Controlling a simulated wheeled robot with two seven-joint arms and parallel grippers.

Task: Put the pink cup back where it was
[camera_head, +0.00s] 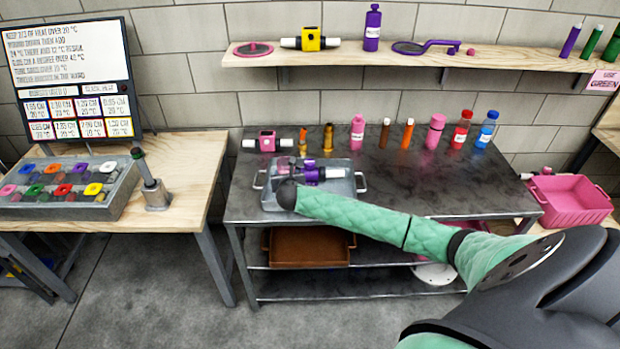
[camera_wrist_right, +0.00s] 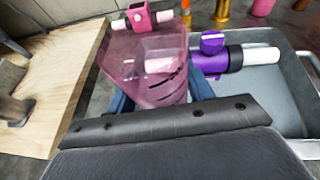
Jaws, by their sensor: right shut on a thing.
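A see-through pink cup (camera_wrist_right: 145,70) is between the blue fingers of my right gripper (camera_wrist_right: 155,103) in the right wrist view, and the gripper is shut on it. In the head view my right gripper (camera_head: 287,192) is over the left part of the grey metal tray (camera_head: 345,184) on the dark table. Whether the cup touches the tray is not clear. My left gripper is not in view.
A purple filter with a white end (camera_head: 312,173) lies in the tray. A pink filter (camera_head: 266,142), several bottles and brass parts stand behind. The dark tabletop (camera_head: 400,178) is clear right of the tray. A pink crate (camera_head: 568,205) is at far right; a wooden table (camera_head: 190,165) is left.

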